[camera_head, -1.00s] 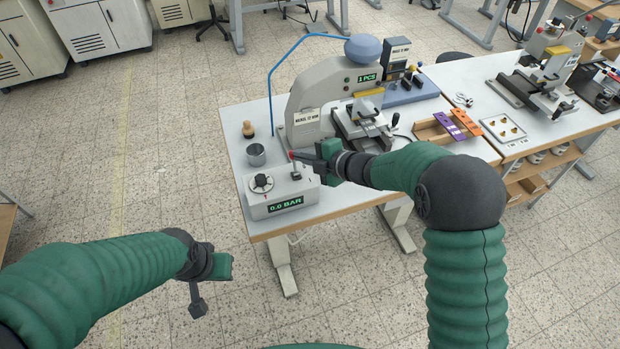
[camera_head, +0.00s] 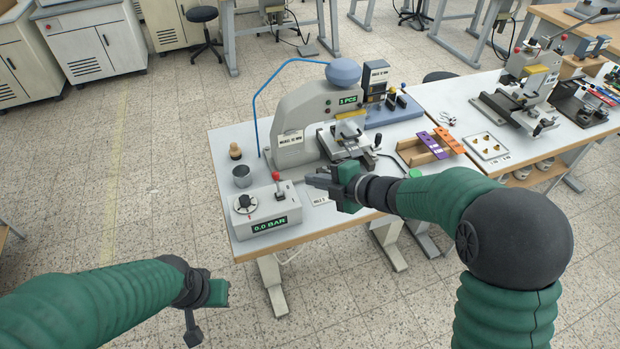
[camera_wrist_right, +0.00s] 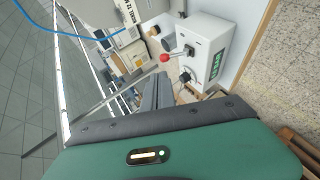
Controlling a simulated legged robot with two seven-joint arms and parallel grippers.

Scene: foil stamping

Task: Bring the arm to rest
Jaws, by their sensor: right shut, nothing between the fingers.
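My right gripper (camera_head: 318,181) is shut and empty above the front of the near table, to the right of the pressure control box. In the right wrist view its fingers (camera_wrist_right: 157,92) point toward the box's lever. My left gripper (camera_head: 205,303) hangs over the floor at the lower left, clear of the table; its finger opening cannot be made out. The control box (camera_head: 262,212) reads 0.0 BAR and has a black knob and a red-tipped lever (camera_head: 277,184). The box also shows in the right wrist view (camera_wrist_right: 222,28).
A stamping press (camera_head: 290,130) showing 1 PCS stands behind the right gripper. A metal cup (camera_head: 242,176) and a wooden-handled tool (camera_head: 235,151) are left of it. A wooden tray (camera_head: 408,147) with purple and orange pieces lies right. The floor at left is open.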

